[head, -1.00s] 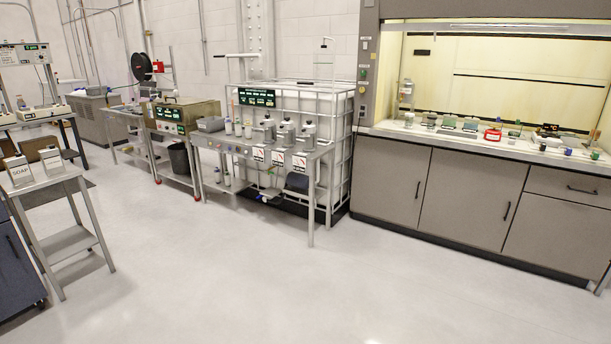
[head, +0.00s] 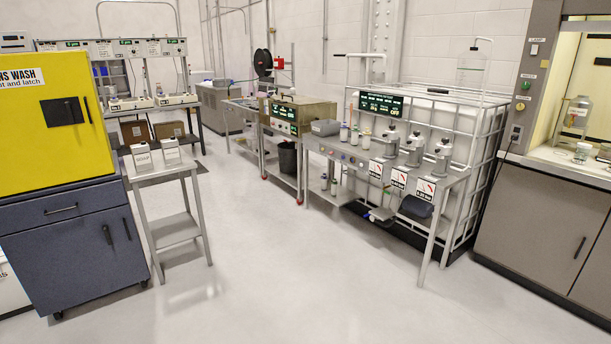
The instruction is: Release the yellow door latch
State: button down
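A yellow cabinet (head: 30,115) stands at the left edge of the head view, on top of a dark blue drawer unit (head: 75,240). A white label on its upper part is partly cut off by the picture edge and ends in "RS WASH" and "and latch". Its front has a dark window (head: 62,111) and a small dark upright piece (head: 87,109) near the right edge, which may be the latch or a handle; I cannot tell which. My gripper is not in view.
A small grey stand (head: 165,171) with two white boxes is right of the blue unit. A bench with canisters (head: 385,165) and a white caged tank stand at centre right. A fume hood cabinet (head: 540,225) is at the right. The pale floor (head: 300,270) between is clear.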

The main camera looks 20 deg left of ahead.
aim_at(67, 104)
jog(key=i+j+u, duration=0.15)
jog(key=i+u, duration=0.2)
jog(key=i, duration=0.35)
jog(key=i+u, duration=0.35)
jog(key=i, duration=0.3)
jog(key=i+l+u, duration=0.4)
jog(key=i, duration=0.3)
jog(key=i+j+u, duration=0.15)
jog(key=i+u, duration=0.2)
jog(key=i, duration=0.75)
jog(key=i+l+u, duration=0.15)
jog(key=i+u, duration=0.2)
jog(key=i, duration=0.75)
